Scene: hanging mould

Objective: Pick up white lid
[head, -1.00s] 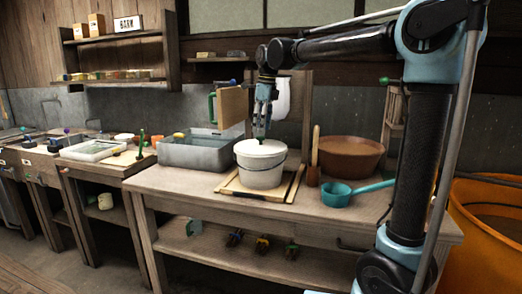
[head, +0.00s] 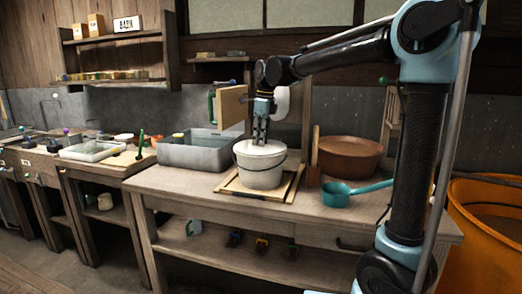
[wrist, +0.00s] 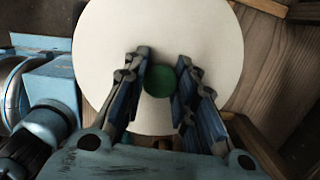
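The round white lid (wrist: 195,30) fills the middle of the wrist view, with a green knob (wrist: 158,82) at its centre. In the head view the lid (head: 248,148) sits on a white bucket (head: 260,171) with a wire handle. My gripper (head: 260,141) points straight down over the lid. In the wrist view my gripper (wrist: 162,68) is open, with its fingers on either side of the knob. Whether the fingers touch the knob is hard to tell. The knob is hidden by the fingers in the head view.
The bucket stands on a wooden frame (head: 232,189) on the workbench (head: 180,183). A grey tub (head: 190,155) is to the left. A brown basin (head: 349,157) and a teal ladle (head: 338,194) are to the right. A wooden board (head: 232,107) hangs behind my gripper.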

